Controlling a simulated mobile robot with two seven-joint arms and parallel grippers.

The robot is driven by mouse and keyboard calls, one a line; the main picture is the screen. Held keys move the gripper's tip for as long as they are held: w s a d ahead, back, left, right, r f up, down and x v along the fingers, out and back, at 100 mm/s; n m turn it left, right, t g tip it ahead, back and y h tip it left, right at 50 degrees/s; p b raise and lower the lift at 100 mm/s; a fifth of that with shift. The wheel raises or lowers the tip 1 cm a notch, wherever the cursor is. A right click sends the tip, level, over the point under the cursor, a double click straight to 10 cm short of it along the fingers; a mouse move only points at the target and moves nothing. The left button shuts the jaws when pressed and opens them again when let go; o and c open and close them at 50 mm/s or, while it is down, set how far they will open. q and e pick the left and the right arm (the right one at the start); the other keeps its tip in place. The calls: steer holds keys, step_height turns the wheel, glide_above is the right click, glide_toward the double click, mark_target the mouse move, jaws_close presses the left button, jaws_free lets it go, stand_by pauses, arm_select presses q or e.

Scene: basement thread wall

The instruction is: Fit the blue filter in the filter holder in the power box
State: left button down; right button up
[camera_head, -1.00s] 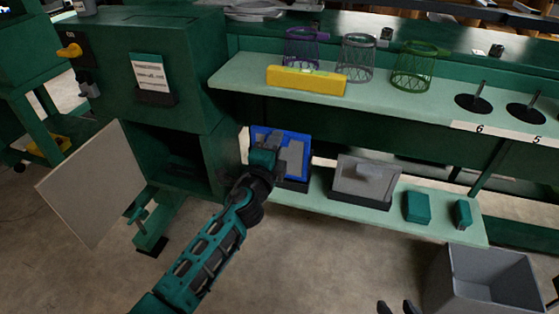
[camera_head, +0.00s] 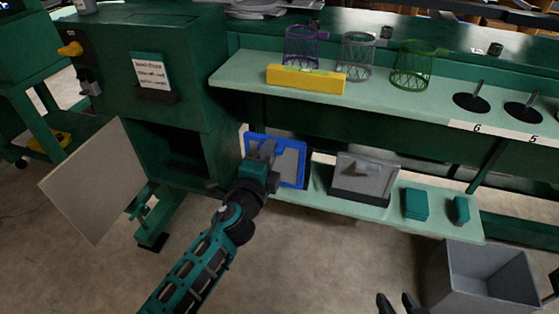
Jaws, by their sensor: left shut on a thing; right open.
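The blue filter (camera_head: 290,163), a grey panel in a blue frame, is upright just right of the power box opening. My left gripper (camera_head: 266,152) is shut on it, at its left part. The dark filter stand (camera_head: 318,180) shows partly behind the filter's right edge. The green power box (camera_head: 180,120) stands at the left with its pale door (camera_head: 92,185) swung open. Its inside is dark, and I cannot make out the filter holder. My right gripper (camera_head: 399,304) is open and empty at the bottom edge, only its fingertips in view.
A grey filter (camera_head: 375,175) stands on the lower shelf (camera_head: 330,203), with teal boxes (camera_head: 415,204) to its right. A grey bin (camera_head: 483,280) is on the floor. Wire baskets (camera_head: 412,68) and a yellow block (camera_head: 305,79) are on the upper shelf.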

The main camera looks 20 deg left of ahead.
arm_select(q)
steer(key=s+b, duration=0.1)
steer(key=s, duration=1)
steer(key=shift+a, duration=0.15)
steer(key=shift+b, duration=0.3)
stand_by(0.6)
